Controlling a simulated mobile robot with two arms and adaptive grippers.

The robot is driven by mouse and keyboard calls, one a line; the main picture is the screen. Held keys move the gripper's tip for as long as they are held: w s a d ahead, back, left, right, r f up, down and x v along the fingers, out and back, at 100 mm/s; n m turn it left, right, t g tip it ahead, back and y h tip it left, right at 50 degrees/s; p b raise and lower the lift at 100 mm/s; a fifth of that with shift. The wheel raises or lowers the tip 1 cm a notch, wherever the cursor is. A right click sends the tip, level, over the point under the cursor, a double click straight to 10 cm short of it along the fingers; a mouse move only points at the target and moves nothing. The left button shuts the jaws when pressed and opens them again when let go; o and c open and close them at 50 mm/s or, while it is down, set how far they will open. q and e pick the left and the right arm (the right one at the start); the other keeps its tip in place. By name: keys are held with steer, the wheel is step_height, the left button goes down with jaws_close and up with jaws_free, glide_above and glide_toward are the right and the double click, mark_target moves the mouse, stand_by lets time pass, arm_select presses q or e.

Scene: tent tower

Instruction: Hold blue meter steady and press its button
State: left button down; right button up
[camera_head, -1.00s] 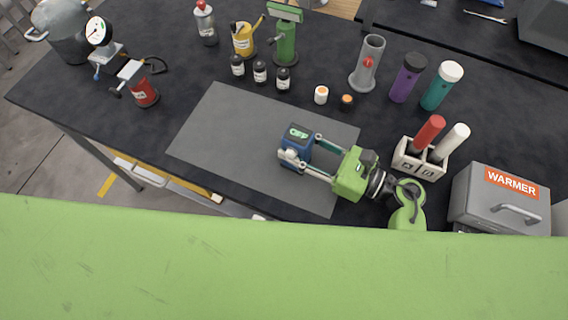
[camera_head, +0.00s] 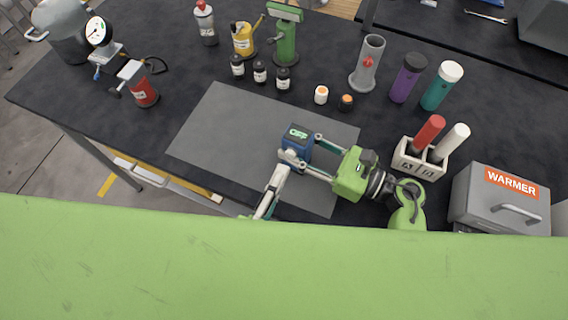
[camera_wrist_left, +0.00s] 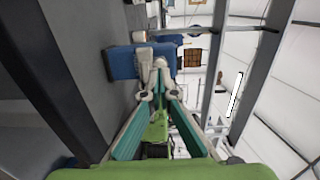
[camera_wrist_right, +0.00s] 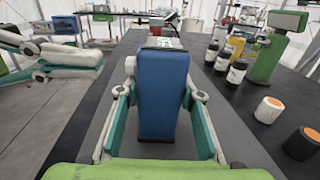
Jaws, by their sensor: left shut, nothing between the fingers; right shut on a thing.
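The blue meter (camera_head: 297,145) stands on the grey mat, its top display reading what looks like OFF. My right gripper (camera_head: 300,152) is shut on the meter from the right, a finger on each side. In the right wrist view the meter (camera_wrist_right: 163,92) is upright between the fingers. My left gripper (camera_head: 282,168) is shut and empty, at the meter's near side. In the left wrist view its closed tips (camera_wrist_left: 159,65) overlap the blue meter (camera_wrist_left: 124,62); I cannot tell whether they touch. The button is not clearly visible.
The grey mat (camera_head: 225,130) has free room left of the meter. Small bottles (camera_head: 260,73), an orange-topped jar (camera_head: 346,102) and a green stand (camera_head: 285,40) are behind. A holder (camera_head: 420,163) and grey warmer (camera_head: 500,200) are at right.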

mark_target(289, 156)
arm_select(q)
steer(key=shift+x, duration=1.25)
steer(key=shift+x, duration=1)
arm_select(e)
steer(key=shift+o, duration=0.2)
steer(key=shift+s, duration=0.1)
arm_select(q)
steer(key=shift+d, duration=0.1)
arm_select(e)
steer(key=shift+a, duration=0.1)
steer(key=shift+s, duration=0.1)
arm_select(q)
steer(key=v, duration=0.8)
arm_select(e)
steer(key=shift+c, duration=0.2)
arm_select(q)
steer(key=shift+s, duration=0.15)
arm_select(e)
steer(key=shift+w, duration=0.2)
